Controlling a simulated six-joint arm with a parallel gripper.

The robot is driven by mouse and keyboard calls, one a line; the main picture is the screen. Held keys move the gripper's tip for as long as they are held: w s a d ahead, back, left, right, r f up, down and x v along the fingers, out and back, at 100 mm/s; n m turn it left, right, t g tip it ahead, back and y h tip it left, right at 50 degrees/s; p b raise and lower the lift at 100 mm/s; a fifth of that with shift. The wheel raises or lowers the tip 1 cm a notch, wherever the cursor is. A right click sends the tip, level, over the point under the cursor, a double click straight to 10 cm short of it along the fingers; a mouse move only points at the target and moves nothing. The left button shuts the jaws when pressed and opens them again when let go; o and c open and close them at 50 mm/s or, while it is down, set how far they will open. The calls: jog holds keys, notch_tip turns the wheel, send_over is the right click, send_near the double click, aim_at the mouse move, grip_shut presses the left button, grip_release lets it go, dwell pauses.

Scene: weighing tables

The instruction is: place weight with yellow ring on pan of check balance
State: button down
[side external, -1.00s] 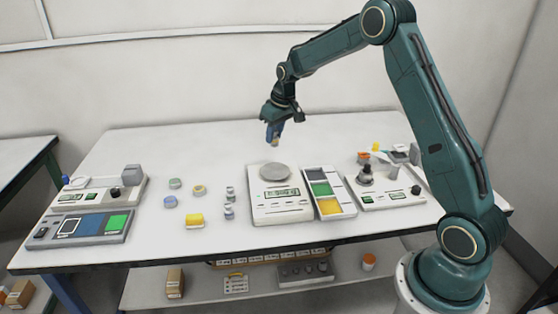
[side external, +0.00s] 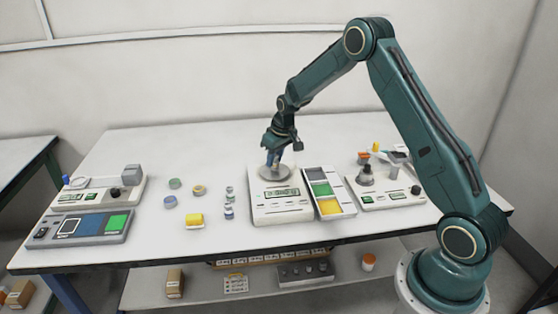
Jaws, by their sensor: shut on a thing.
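My gripper (side external: 271,163) points down over the round grey pan (side external: 268,178) of the white balance (side external: 282,208) in the middle of the table. It is shut on a small weight at its fingertips. The fingers hide most of the weight, and its ring colour cannot be made out. The fingertips are at or just above the pan. Whether the weight touches the pan cannot be told. The balance has a green display (side external: 283,193) on its front.
Other instruments stand at both table ends. The table behind is clear.

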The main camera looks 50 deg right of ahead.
jog(key=shift+f, duration=0.25)
jog(key=c, duration=1.2)
grip_release()
jog(key=shift+f, duration=0.1)
jog(key=v, duration=1.2)
jog(key=shift+r, duration=0.2)
